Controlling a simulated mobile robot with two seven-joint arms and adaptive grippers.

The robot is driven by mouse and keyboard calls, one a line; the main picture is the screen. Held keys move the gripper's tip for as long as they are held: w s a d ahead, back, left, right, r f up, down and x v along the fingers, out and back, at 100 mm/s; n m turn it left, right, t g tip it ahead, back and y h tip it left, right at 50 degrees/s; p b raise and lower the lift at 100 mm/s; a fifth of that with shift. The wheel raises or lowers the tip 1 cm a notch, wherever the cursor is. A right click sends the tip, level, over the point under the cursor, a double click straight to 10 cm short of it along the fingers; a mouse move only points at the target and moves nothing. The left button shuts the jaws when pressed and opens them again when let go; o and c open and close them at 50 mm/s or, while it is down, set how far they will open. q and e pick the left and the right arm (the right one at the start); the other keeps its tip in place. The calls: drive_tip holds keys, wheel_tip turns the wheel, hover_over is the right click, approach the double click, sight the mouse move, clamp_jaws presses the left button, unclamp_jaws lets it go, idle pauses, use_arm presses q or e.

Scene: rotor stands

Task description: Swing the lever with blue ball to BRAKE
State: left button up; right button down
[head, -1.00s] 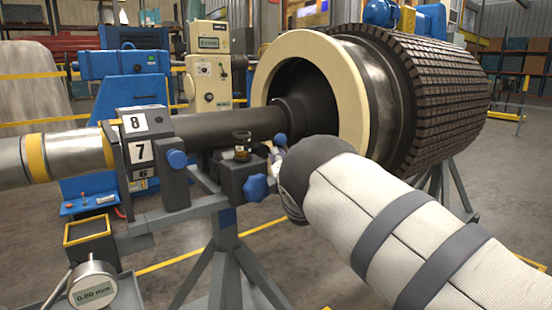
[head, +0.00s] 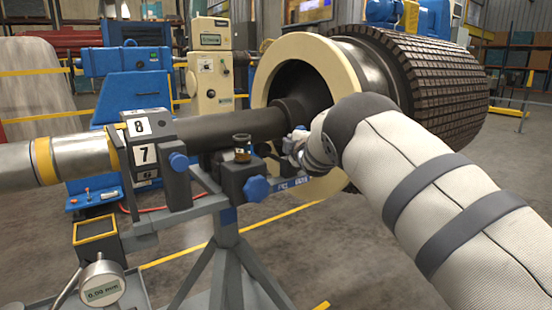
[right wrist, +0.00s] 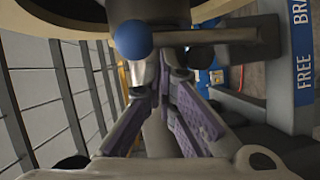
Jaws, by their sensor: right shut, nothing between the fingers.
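The blue ball (right wrist: 132,40) of the lever shows large in the right wrist view, just beyond and left of my fingertips. I cannot tell whether they touch it. In the head view, my right gripper (head: 292,145) is partly hidden by my wrist. A marked plate (right wrist: 304,70) reads FREE and part of BRAKE. My left gripper is not in view.
Two other blue knobs, one on the clamp (head: 178,161) and one on the block (head: 257,188), sit left of my gripper. The cream-rimmed rotor (head: 345,65) stands close behind it. A dial gauge (head: 101,285) is at front left.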

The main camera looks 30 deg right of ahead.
drive_tip(key=shift+m+y, duration=0.3)
drive_tip(key=shift+m, duration=0.2)
drive_tip(key=shift+d+b, duration=0.3)
drive_tip(key=shift+d, duration=2)
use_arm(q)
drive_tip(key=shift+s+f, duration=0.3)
use_arm(e)
drive_tip(key=shift+d, duration=0.1)
drive_tip(key=shift+r, duration=0.1)
